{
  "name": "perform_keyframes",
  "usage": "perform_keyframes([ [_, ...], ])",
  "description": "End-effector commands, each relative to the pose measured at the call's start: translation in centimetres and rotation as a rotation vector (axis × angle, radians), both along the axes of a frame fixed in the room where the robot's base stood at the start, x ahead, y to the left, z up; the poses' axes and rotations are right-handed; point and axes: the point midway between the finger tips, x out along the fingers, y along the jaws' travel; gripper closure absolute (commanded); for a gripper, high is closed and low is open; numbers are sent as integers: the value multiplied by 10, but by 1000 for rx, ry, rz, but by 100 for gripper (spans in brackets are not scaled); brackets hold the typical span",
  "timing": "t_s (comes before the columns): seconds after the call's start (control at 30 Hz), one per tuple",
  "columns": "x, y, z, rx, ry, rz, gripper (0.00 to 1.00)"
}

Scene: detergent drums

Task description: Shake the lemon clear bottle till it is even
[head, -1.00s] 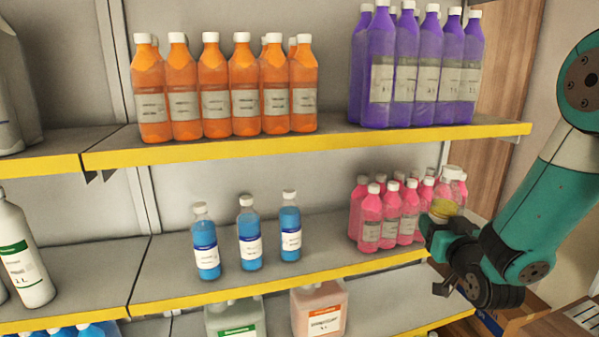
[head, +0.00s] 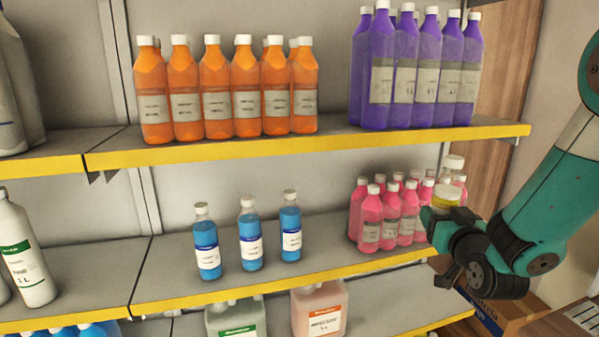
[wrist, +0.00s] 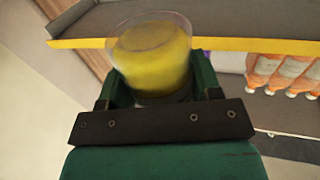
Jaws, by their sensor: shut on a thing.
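The lemon clear bottle (head: 449,188) is a clear container with a pale cap and yellow contents. My gripper (head: 440,225) is shut on it and holds it up in front of the shelves, near the pink bottles. In the wrist view the bottle (wrist: 152,58) sits between the two green fingers of my gripper (wrist: 155,90). There the yellow fills much of the visible body, with a clear rim around it. Its lower part is hidden by the gripper in the head view. I cannot tell whether the contents are even.
Pink bottles (head: 370,218) stand close behind the held bottle on the middle shelf. Several blue bottles (head: 250,235) stand left of them. Orange bottles (head: 216,95) and purple bottles (head: 380,70) fill the upper shelf. A cardboard box (head: 500,312) is low at the right.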

Motion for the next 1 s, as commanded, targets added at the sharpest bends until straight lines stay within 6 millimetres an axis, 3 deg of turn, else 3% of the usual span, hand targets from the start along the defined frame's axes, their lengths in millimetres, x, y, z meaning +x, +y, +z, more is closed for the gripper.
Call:
perform_keyframes([
  [0.03, -1, -1, -36, -1, 28, -3, 75],
  [0.1, -1, -1, -70, -1, 28, -2, 75],
  [0.13, -1, -1, -76, -2, 21, -2, 75],
  [0.2, 0, -1, -69, -2, 5, -2, 75],
  [0.3, 0, -1, -13, -1, -10, -1, 75],
  [0.37, 0, -1, 1, -1, -1, 0, 75],
  [0.43, 0, 0, -11, 0, 16, -1, 75],
  [0.53, -1, -1, -67, 0, 28, -2, 75],
  [0.6, 0, -1, -76, -2, 14, -2, 75],
  [0.67, 1, -1, -59, -1, 0, -2, 75],
  [0.7, 0, -1, -34, -1, -8, -1, 75],
  [0.77, 0, -1, -6, 0, -9, -1, 75],
  [0.83, 0, 0, 1, -1, 5, 0, 75],
  [0.87, 0, 0, -6, 0, 12, -1, 75],
  [0.93, -1, -1, -48, -1, 30, -3, 75],
  [1.0, -1, -1, -74, -2, 23, -2, 75],
])
